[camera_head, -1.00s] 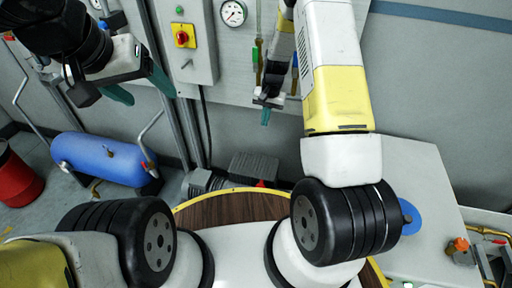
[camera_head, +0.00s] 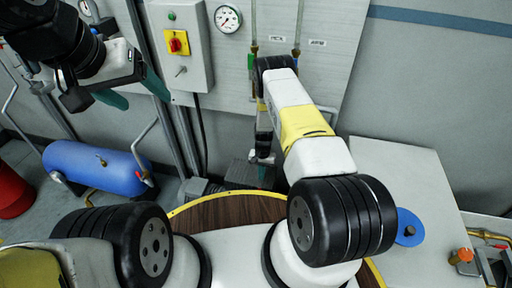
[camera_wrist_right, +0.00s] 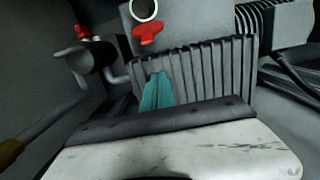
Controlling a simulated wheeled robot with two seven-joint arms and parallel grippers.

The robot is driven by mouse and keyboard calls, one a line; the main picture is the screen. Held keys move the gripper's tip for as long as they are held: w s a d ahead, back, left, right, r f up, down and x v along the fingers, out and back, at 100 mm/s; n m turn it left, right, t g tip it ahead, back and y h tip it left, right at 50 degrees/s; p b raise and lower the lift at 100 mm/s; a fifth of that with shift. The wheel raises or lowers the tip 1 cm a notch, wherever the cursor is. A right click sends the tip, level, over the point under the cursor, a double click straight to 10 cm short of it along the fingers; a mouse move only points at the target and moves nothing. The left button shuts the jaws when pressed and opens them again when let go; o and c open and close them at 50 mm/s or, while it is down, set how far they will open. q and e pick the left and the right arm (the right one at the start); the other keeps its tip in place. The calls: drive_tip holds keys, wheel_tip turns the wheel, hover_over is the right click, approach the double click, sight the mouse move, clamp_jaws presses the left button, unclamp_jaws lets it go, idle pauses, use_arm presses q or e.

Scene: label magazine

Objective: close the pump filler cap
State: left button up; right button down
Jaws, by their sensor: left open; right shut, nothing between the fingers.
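The pump is a grey finned block (camera_head: 240,172) low against the wall, behind the round wooden top. In the right wrist view its fins (camera_wrist_right: 205,68) fill the middle. A red piece (camera_wrist_right: 148,34), which looks like the filler cap, sits just below a white ring (camera_wrist_right: 143,9) on a grey housing; whether it is seated cannot be told. My right gripper (camera_head: 263,171) hangs at the pump in the head view. Its teal fingertips (camera_wrist_right: 157,91) are shut and empty in front of the fins, below the red piece. My left gripper (camera_head: 134,91) is open and empty, far from the pump.
A second red part (camera_wrist_right: 82,32) sits on a pipe fitting left of the pump. A control box (camera_head: 180,45) and gauge (camera_head: 228,17) are on the wall. A blue tank (camera_head: 95,167) stands left. The wooden top (camera_head: 225,211) is clear.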

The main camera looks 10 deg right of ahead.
sight(261, 184)
wheel_tip(261, 184, down, 3)
drive_tip(key=shift+s+f, duration=0.1)
drive_tip(key=shift+s, duration=0.05)
drive_tip(key=shift+s+a+r, duration=0.25)
drive_tip(key=shift+s+r, duration=0.1)
drive_tip(key=shift+s, duration=0.1)
drive_tip(key=shift+s+a+r, duration=0.2)
drive_tip(key=shift+s+r, duration=0.15)
drive_tip(key=shift+s, duration=0.1)
drive_tip(key=shift+s+a+r, duration=0.15)
drive_tip(key=shift+s+r, duration=0.05)
drive_tip(key=shift+s, duration=0.2)
drive_tip(key=shift+s+a+r, duration=0.15)
drive_tip(key=shift+s, duration=0.2)
